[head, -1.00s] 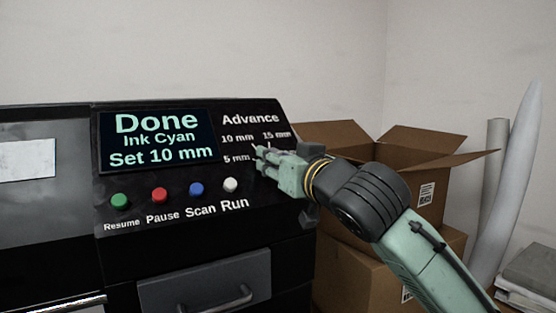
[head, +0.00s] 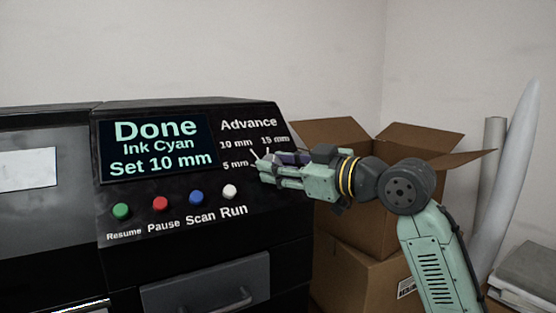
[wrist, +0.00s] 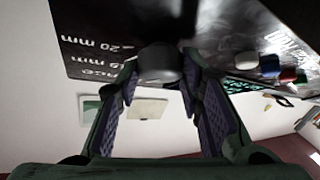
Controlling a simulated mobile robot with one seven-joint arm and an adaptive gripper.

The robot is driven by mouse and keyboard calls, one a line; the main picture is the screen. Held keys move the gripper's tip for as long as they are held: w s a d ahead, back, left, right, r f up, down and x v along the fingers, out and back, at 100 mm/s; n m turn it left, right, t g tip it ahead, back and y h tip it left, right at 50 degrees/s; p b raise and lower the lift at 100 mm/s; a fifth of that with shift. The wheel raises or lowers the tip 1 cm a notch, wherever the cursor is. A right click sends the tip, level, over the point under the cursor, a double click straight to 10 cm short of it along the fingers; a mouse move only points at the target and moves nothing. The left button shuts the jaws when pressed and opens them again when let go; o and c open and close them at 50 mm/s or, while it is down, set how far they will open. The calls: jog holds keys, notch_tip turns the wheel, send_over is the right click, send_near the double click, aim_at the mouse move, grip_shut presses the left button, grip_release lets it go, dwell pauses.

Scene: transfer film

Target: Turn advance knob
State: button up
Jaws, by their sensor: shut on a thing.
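The advance knob (wrist: 160,63) is a dark grey round knob on the black panel (wrist: 95,40). In the wrist view it sits between the fingertips of my gripper (wrist: 160,82), which is shut on it. In the head view my gripper (head: 262,167) reaches the panel from the right, below the "Advance" label (head: 248,124), and hides the knob. The 5 mm, 10 mm and 15 mm marks show around it. The display (head: 158,146) reads "Done, Ink Cyan, Set 10 mm". The knob's pointer direction cannot be made out.
Green (head: 121,211), red (head: 160,203), blue (head: 196,198) and white (head: 229,191) buttons lie left of my gripper, below the display. A drawer handle (head: 234,299) is lower down. Open cardboard boxes (head: 362,212) stand behind my arm, with pale rolls (head: 507,180) at right.

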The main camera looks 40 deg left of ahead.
jog(key=n+g, duration=0.1)
jog(key=n, duration=0.1)
jog(key=n+g+h, duration=0.1)
jog(key=n, duration=0.1)
jog(key=n+g+h, duration=0.1)
jog(key=n, duration=0.1)
jog(key=shift+w+a+r+g, duration=0.15)
jog(key=shift+w+g, duration=0.1)
jog(key=shift+g, duration=0.15)
jog(key=shift+w+r+n+g+h, duration=0.1)
jog(key=shift+n+g+h, duration=0.6)
jog(key=shift+n, duration=0.55)
jog(key=shift+w+n+g+h, duration=0.1)
jog(key=shift+n+g+h, duration=0.6)
jog(key=shift+n, duration=0.55)
jog(key=shift+h, duration=0.3)
jog(key=o, duration=1.2)
jog(key=shift+c, duration=0.2)
jog(key=v, duration=1.2)
